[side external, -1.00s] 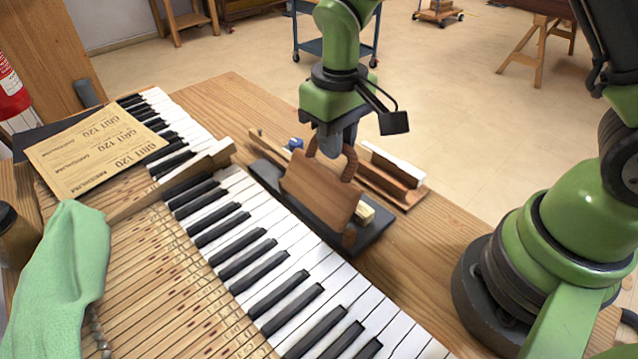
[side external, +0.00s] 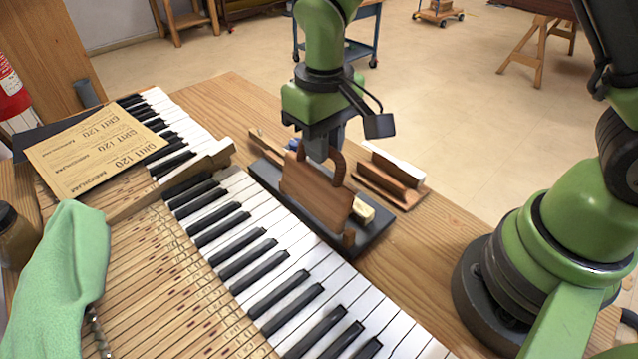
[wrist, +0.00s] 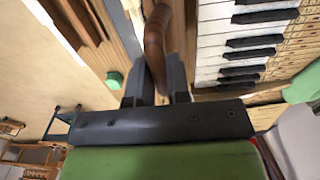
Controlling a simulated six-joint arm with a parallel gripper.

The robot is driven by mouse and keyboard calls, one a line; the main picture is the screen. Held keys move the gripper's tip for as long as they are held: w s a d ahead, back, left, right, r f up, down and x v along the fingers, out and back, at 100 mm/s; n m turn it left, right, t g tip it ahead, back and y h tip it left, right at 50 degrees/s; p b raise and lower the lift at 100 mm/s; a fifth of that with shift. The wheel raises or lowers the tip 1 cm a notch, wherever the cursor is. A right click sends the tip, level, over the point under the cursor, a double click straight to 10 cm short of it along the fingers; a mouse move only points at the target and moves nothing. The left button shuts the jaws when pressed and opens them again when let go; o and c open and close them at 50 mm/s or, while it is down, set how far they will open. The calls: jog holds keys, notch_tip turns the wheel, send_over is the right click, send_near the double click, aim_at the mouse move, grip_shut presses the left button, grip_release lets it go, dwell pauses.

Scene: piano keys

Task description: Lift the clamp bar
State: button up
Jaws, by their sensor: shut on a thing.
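A brown wooden board (side external: 312,190) with a looped brown handle (side external: 338,168) on top stands on a dark grey base plate (side external: 376,226) beside the keyboard; I take it for the clamp bar. My gripper (side external: 322,150) points down at the handle and is shut on it. In the wrist view, the curved brown handle (wrist: 156,42) runs between the two fingers of my gripper (wrist: 155,82). The fingers hide part of the handle. The board's lower edge is at or close to the plate; I cannot tell if there is a gap.
The piano keys (side external: 262,262) run along the plate's left side. A cream block (side external: 362,211) lies at the plate's right end. A wooden rack (side external: 392,180) stands behind it. A sandpaper sheet (side external: 95,150) and a green cloth (side external: 65,270) lie at left. Bare table is at right.

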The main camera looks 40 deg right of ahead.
jog(key=shift+a, duration=1.35)
jog(key=shift+a, duration=0.25)
jog(key=o, duration=0.7)
jog(key=shift+c, duration=0.2)
jog(key=shift+r, duration=0.1)
